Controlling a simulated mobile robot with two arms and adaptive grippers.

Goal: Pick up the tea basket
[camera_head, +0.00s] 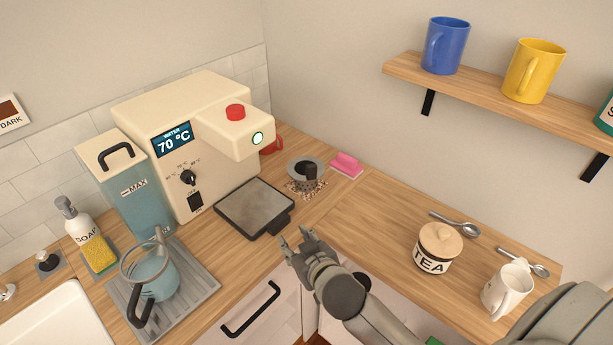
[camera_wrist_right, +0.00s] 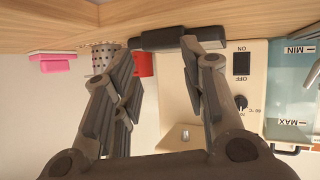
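The tea basket (camera_head: 293,172) is a small grey perforated metal cylinder with a wide rim and a black part at its top. It stands on the wooden counter, right of the cream water machine. In the right wrist view, which is upside down, the perforated basket (camera_wrist_right: 103,56) shows partly behind the left finger. My right gripper (camera_head: 293,238) is open and empty. It is in front of the basket, near the counter's inner corner and the drip tray's front edge, clear of the basket. My left gripper is not in view.
The dark drip tray (camera_head: 254,207) lies left of the basket. A pink brush or sponge (camera_head: 346,165) is close on its right, and a red object (camera_head: 272,145) is behind it. A tea jar (camera_head: 435,248) and white mug (camera_head: 507,291) stand on the right counter.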

